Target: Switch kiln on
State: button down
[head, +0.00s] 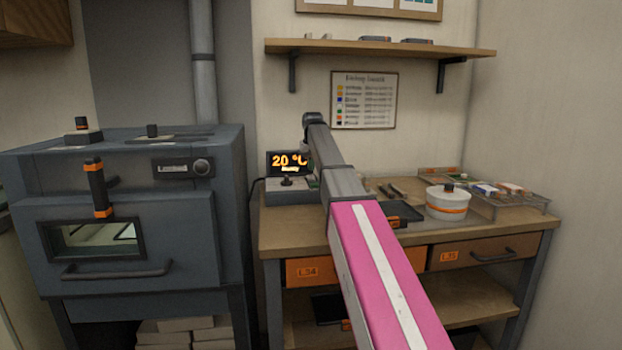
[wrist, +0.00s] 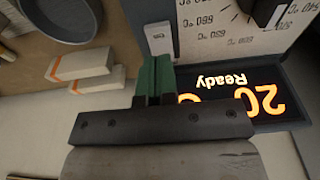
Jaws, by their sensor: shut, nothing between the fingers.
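The kiln (head: 130,235) is the dark grey box on legs at the left in the head view, its door closed. Beside it on the workbench stands the controller, whose display (head: 288,161) reads "20 °C Ready" in orange. The controller has a black knob (head: 288,182). In the wrist view, picture turned over, the display (wrist: 262,98) and dial numbers (wrist: 205,22) show. A small light switch-like part (wrist: 158,38) lies just beyond my fingertips. My gripper (wrist: 154,62), with green fingers, is shut and empty, close to that part. I cannot tell whether they touch.
The workbench (head: 290,235) also holds a white lidded pot (head: 447,203), a dark tray (head: 402,214) and a wire rack (head: 515,203). White and orange boxes (wrist: 85,65) lie beside my gripper in the wrist view. A shelf (head: 380,47) hangs above.

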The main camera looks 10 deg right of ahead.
aim_at(312, 179)
jog(key=shift+r, duration=1.9)
